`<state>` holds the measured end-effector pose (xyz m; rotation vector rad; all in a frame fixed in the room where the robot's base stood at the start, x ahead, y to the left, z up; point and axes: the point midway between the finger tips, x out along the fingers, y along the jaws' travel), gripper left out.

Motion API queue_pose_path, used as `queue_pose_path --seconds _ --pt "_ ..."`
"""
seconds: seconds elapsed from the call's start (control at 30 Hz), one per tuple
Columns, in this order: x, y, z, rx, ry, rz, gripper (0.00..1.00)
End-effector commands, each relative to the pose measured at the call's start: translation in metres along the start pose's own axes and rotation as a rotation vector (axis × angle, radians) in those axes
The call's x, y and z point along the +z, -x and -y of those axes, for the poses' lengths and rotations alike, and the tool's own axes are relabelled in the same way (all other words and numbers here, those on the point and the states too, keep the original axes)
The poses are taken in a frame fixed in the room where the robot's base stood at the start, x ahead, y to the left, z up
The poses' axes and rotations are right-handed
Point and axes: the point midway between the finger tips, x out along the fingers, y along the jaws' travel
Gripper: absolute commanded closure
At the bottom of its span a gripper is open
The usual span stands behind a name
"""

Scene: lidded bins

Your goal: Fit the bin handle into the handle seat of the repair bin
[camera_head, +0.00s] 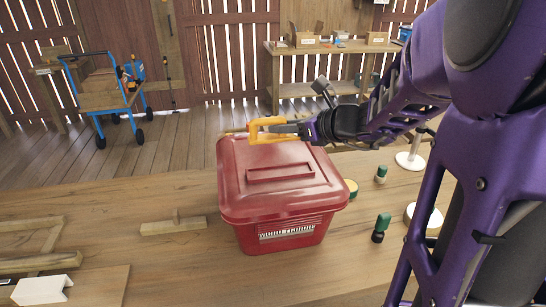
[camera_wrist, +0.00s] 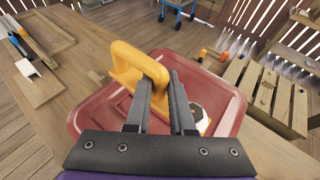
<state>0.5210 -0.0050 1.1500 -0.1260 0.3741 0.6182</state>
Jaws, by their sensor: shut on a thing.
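The repair bin (camera_head: 285,222) is red, with a closed red lid, and stands on the wooden table. A raised rectangular outline, seemingly the handle seat (camera_head: 280,172), is on the lid. The orange bin handle (camera_head: 257,131) is a loop held above the lid's far part. My gripper (camera_head: 287,128) is shut on one end of it. In the wrist view, the handle (camera_wrist: 128,62) extends up and left from my gripper's fingers (camera_wrist: 165,88), with the red lid (camera_wrist: 88,122) below.
Green-topped items (camera_head: 380,228) and a round white-topped piece (camera_head: 423,218) stand right of the bin. A wooden block (camera_head: 173,226) lies left of it. A white piece (camera_head: 45,289) and wooden frames lie at the left. A blue-framed cart (camera_head: 105,92) and a bench (camera_head: 330,48) stand behind.

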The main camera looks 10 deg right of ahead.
Motion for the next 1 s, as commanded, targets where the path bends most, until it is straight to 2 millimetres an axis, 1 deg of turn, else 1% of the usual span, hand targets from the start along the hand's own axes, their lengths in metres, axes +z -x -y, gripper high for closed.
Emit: queue_pose_path --seconds 0.03,0.2,0.37,0.5,0.6,1.0 --pt "-0.012 -0.005 0.0 0.002 -0.005 -0.003 1.0" --pt "-0.041 -0.017 -0.001 0.002 -0.004 -0.002 1.0" --pt "-0.054 -0.022 -0.001 0.002 -0.002 -0.001 1.0" --pt "-0.074 -0.03 -0.001 0.002 -0.005 -0.002 1.0" --pt "-0.084 -0.034 -0.001 0.001 -0.004 -0.001 1.0" --pt "-0.09 -0.037 -0.001 0.0 0.0 0.0 1.0"
